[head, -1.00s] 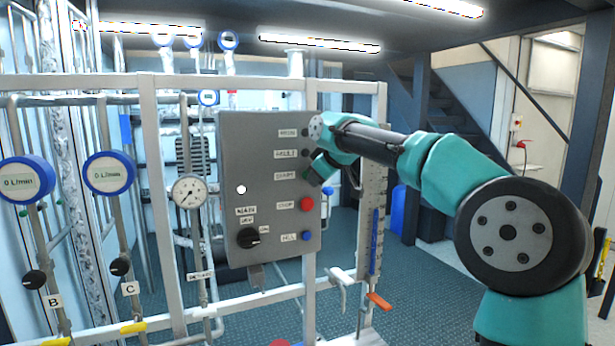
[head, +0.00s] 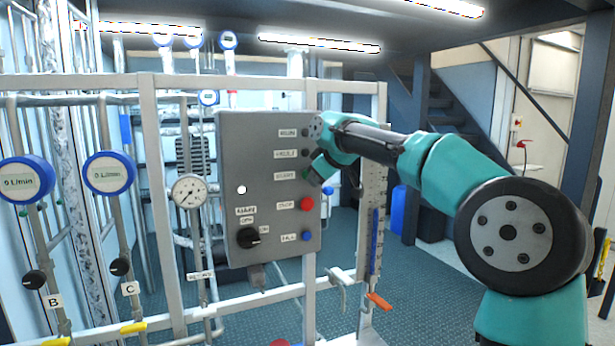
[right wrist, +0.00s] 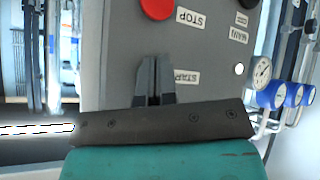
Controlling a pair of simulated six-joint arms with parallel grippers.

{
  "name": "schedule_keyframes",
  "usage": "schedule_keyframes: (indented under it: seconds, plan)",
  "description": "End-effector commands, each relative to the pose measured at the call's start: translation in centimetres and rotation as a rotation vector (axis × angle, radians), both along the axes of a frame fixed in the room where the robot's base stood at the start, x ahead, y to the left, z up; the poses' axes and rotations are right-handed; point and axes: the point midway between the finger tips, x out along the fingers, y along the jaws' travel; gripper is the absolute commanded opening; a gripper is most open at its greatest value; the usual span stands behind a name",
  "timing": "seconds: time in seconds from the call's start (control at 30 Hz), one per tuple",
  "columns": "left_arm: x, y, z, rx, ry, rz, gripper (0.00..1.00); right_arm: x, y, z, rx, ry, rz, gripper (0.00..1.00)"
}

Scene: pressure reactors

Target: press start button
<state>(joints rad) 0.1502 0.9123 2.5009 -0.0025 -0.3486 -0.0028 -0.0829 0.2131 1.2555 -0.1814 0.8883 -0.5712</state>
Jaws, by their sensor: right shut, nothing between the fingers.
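The grey control panel (head: 262,205) stands on the frame in the middle of the head view. The start label (head: 284,176) is on its right half, with the dark green start button (head: 307,174) beside it, partly covered by my gripper. My right gripper (head: 312,176) is shut and empty, with its fingertips at the start button; I cannot tell whether they touch it. In the right wrist view the shut fingers (right wrist: 155,62) point at the panel beside the START label (right wrist: 187,76) and hide the button. My left gripper is not in view.
The red stop button (head: 307,204) sits just below, with a blue button (head: 306,236) lower and dark buttons above. A black rotary switch (head: 248,238) is at lower left. Pipes, a pressure gauge (head: 189,192) and blue flow meters (head: 108,173) stand to the left.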

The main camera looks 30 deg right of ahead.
Motion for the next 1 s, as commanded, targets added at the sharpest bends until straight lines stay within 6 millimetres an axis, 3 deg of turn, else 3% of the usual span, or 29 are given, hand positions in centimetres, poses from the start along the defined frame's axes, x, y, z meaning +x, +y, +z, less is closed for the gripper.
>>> schedule_keyframes:
  seconds: [1.0]
  plan:
    - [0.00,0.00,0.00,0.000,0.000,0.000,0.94,0.85,-0.08,0.02,0.000,0.000,0.000,0.00]
